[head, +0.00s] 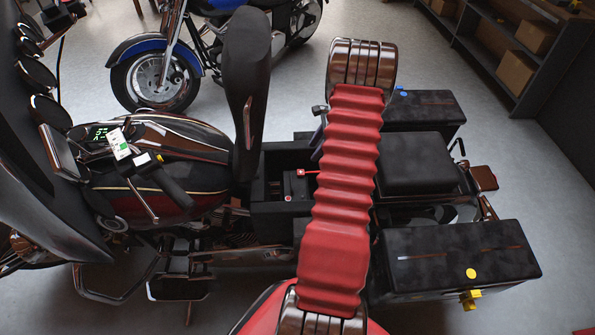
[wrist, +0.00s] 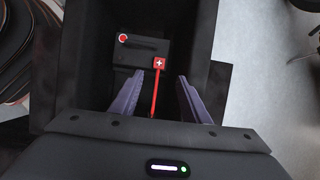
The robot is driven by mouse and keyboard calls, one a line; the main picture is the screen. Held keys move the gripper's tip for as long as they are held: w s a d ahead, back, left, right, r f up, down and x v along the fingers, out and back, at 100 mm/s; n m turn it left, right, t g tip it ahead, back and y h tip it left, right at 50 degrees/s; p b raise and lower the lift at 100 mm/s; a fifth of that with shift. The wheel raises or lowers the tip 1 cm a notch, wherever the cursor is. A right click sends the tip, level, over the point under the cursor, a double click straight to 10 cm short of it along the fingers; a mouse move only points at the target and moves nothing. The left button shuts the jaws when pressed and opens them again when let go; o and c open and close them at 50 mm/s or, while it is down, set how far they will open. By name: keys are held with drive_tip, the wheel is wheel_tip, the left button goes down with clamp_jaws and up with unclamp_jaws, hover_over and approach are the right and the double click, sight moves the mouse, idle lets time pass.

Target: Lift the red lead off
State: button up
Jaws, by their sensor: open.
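The clamp sits at the right edge of a dark battery (wrist: 142,78) inside a black bay. The lead's red end also shows in the head view (head: 301,172), left of my arm. My gripper (wrist: 160,79) is open and empty, its two purple fingers on either side of the red strip, tips just below the clamp in the picture. Contact cannot be told. In the head view my arm mostly hides the gripper.
The bay's black walls (wrist: 194,45) stand close around the fingers. A round red spot (wrist: 123,38) is on the battery's left. In the head view the raised seat (head: 247,75) stands left of my arm, and black panniers (head: 455,257) lie to the right.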

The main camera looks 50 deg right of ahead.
sight(298, 173)
drive_tip(key=shift+f, duration=0.2)
drive_tip(key=x, duration=1.3)
drive_tip(key=shift+w+a+f, duration=0.1)
drive_tip(key=shift+w+f, duration=0.05)
drive_tip(key=shift+f, duration=0.1)
clamp_jaws()
idle(0.4)
drive_tip(key=shift+a, duration=0.3)
drive_tip(key=shift+d, duration=0.1)
